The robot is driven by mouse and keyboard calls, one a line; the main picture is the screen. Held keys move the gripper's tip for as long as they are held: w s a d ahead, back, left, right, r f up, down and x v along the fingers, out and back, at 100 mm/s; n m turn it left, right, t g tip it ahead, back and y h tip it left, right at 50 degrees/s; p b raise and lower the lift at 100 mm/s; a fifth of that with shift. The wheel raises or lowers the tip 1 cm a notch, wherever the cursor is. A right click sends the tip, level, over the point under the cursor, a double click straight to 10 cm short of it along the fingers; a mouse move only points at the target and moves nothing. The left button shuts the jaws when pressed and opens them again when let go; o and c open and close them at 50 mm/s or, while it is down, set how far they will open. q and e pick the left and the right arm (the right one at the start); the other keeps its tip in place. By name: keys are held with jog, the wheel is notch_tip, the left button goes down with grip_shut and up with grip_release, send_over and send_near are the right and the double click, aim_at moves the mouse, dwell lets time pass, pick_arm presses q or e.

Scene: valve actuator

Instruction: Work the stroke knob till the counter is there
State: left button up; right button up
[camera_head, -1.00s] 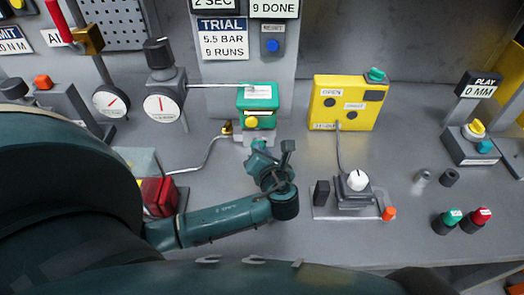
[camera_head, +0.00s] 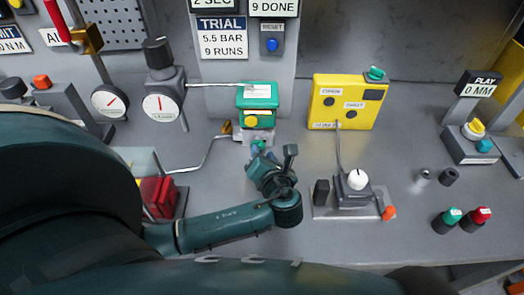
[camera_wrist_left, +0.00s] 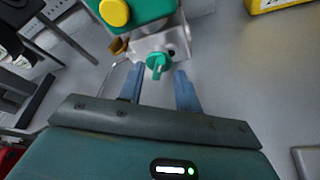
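A teal knob with a flat grip (camera_wrist_left: 159,64) sits on the grey base under the green actuator block (camera_head: 258,96) with its yellow button (camera_head: 252,121). The knob shows small in the head view (camera_head: 258,146). My left gripper (camera_wrist_left: 158,70) faces it with its two blue fingers apart, one on each side of the knob's near end; I see no clear contact. It also shows in the head view (camera_head: 261,160). The yellow box (camera_head: 348,114) has a dark window and small labels whose readings are too small to make out. My right gripper is not in view.
A white-topped knob unit (camera_head: 357,181) stands on a plate right of my left arm. A red block (camera_head: 159,193) lies left of it. Green (camera_head: 453,216) and red (camera_head: 481,215) buttons are at the right. Gauges stand at the left. The bench behind the white-topped unit is mostly clear.

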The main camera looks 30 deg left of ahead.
pick_arm(q)
jog(key=v, duration=1.1)
jog(key=shift+s+d, duration=0.1)
